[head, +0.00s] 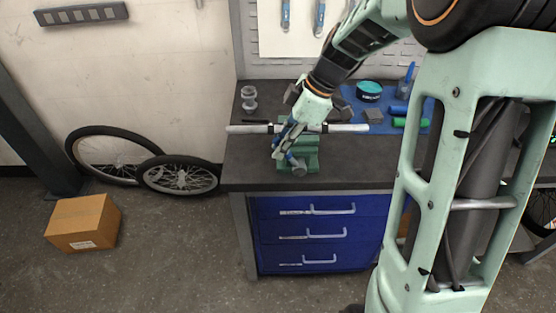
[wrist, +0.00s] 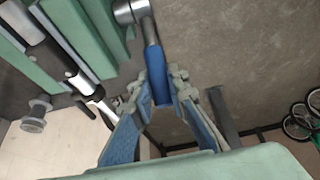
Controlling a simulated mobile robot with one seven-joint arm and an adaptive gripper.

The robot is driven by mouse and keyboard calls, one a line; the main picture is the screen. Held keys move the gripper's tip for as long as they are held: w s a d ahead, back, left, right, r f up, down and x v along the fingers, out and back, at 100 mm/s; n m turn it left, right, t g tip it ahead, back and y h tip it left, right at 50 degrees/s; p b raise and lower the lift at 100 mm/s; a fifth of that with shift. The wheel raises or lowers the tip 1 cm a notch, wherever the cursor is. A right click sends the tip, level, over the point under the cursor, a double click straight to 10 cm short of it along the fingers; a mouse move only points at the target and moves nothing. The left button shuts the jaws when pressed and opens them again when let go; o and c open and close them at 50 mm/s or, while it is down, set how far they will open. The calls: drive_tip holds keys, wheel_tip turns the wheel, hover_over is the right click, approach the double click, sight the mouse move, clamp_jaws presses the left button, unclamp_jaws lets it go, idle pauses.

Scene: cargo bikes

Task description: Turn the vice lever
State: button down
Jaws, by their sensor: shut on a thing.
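The green vice (head: 312,158) stands at the front edge of the dark workbench, with a long silver tube (head: 350,127) lying across it. Its lever has a round metal hub (wrist: 131,10) and a blue handle (wrist: 157,76) in the wrist view. My gripper (wrist: 160,88) is shut on the blue handle, with one blue-padded finger on each side near the handle's end. In the head view my gripper (head: 284,148) reaches down in front of the vice and hides most of the lever. The vice's green body (wrist: 62,55) fills the upper left of the wrist view.
The workbench (head: 250,168) has blue drawers (head: 310,232) below. A teal tin (head: 369,91), a green roll (head: 410,123) and other items sit on a blue mat at the right. A grey spool (head: 249,97) stands at the back left.

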drive_tip(key=d+y+b, duration=0.2)
drive_tip(key=b, duration=0.1)
drive_tip(key=d+y+b, duration=0.1)
drive_tip(key=y+b, duration=0.1)
drive_tip(key=b, duration=0.1)
drive_tip(key=shift+d+r, duration=0.2)
drive_tip(key=shift+d, duration=0.15)
drive_tip(key=d+y+b, duration=0.1)
drive_tip(key=b, duration=0.1)
drive_tip(key=d+y+b, duration=0.1)
drive_tip(key=y+b, duration=0.1)
drive_tip(key=shift+s+d+r+b, duration=0.1)
drive_tip(key=shift+d+r+b, duration=0.2)
drive_tip(key=shift+d+r, duration=0.05)
drive_tip(key=shift+d+y, duration=0.15)
drive_tip(key=shift+y, duration=0.15)
drive_tip(key=c, duration=1.9)
unclamp_jaws()
drive_tip(key=shift+d, duration=0.15)
drive_tip(key=shift+c, duration=0.2)
drive_tip(key=shift+o, duration=0.5)
drive_tip(key=v, duration=1.2)
drive_tip(key=shift+s, duration=0.1)
drive_tip(key=shift+c, duration=0.2)
